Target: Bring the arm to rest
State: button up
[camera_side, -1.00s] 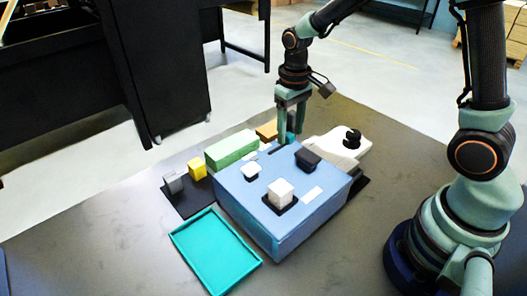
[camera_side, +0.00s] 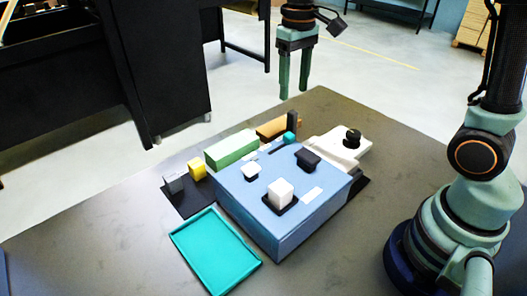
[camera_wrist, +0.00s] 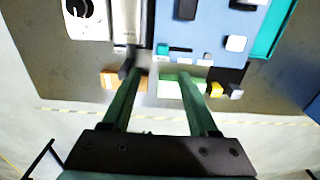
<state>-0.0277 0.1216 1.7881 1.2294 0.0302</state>
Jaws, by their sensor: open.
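My gripper (camera_side: 293,73) is raised above the back of the table, with its two green fingers pointing down. The fingers are apart and nothing is between them. In the wrist view my gripper (camera_wrist: 160,95) also shows open and empty. Below it, clear of the fingers, stands a blue box (camera_side: 235,190) with a white cube (camera_side: 280,190), a black block (camera_side: 307,158) and a small teal piece (camera_side: 290,138) on top. The blue box also shows in the wrist view (camera_wrist: 205,30).
A green block (camera_side: 231,149), an orange-brown block (camera_side: 270,130), a yellow block (camera_side: 197,168) and a grey block (camera_side: 173,183) stand behind and left of the box. A teal tray (camera_side: 215,250) lies in front. A white device with a black knob (camera_side: 345,142) is at right.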

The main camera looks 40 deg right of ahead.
jog(key=shift+r, duration=0.1)
jog(key=s+d+r+t, duration=0.1)
jog(key=s+t, duration=0.4)
jog(key=s, duration=0.5)
jog(key=shift+s+r+t, duration=0.15)
jog(key=shift+r+t, duration=0.15)
jog(key=shift+r, duration=0.3)
